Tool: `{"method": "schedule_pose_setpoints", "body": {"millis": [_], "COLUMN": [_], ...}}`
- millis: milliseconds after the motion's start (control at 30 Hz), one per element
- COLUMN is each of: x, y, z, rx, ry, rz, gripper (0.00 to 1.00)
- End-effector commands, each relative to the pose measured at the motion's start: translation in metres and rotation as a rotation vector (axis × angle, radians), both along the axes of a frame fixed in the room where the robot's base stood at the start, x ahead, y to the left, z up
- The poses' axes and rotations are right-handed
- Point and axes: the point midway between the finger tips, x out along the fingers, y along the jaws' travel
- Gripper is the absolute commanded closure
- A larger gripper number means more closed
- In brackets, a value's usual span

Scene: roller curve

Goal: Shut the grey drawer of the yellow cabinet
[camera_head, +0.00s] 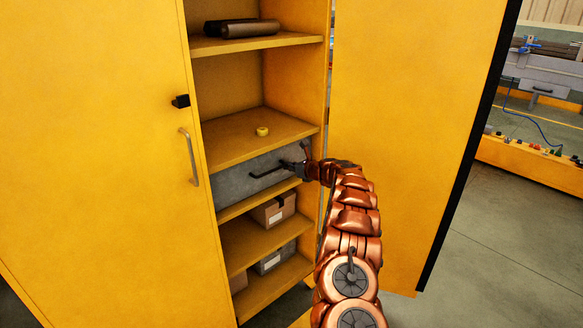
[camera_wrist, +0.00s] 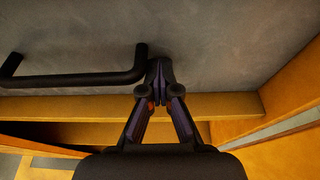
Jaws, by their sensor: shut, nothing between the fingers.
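The grey drawer (camera_head: 238,183) sits in the middle of the yellow cabinet (camera_head: 105,120), between two shelves. Its front looks about level with the shelf edges; I cannot tell whether a small gap is left. It has a black bar handle (camera_head: 268,172). In the wrist view the drawer front (camera_wrist: 215,40) fills the top, with the handle (camera_wrist: 80,78) at the left. My gripper (camera_head: 288,164) is shut and empty, at the handle's right end. In the wrist view its fingertips (camera_wrist: 159,68) are at or very close to the drawer front, beside the handle's right end.
The right cabinet door (camera_head: 415,130) stands open beside my arm. A yellow tape roll (camera_head: 262,131) lies on the shelf above the drawer, and dark rolls (camera_head: 242,28) lie higher up. Boxes (camera_head: 274,210) sit below. Open floor (camera_head: 510,230) lies at the right.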

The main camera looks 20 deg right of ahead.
Motion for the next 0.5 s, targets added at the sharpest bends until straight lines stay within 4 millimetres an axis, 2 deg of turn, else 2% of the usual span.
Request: {"method": "schedule_pose_setpoints", "body": {"millis": [233,500], "x": [-0.023,-0.049], "y": [-0.018,-0.034], "z": [0.0,0.01], "rx": [0.002,0.001], "ry": [-0.003,-0.004], "rz": [-0.013,-0.023], "gripper": [1.0,1.0]}}
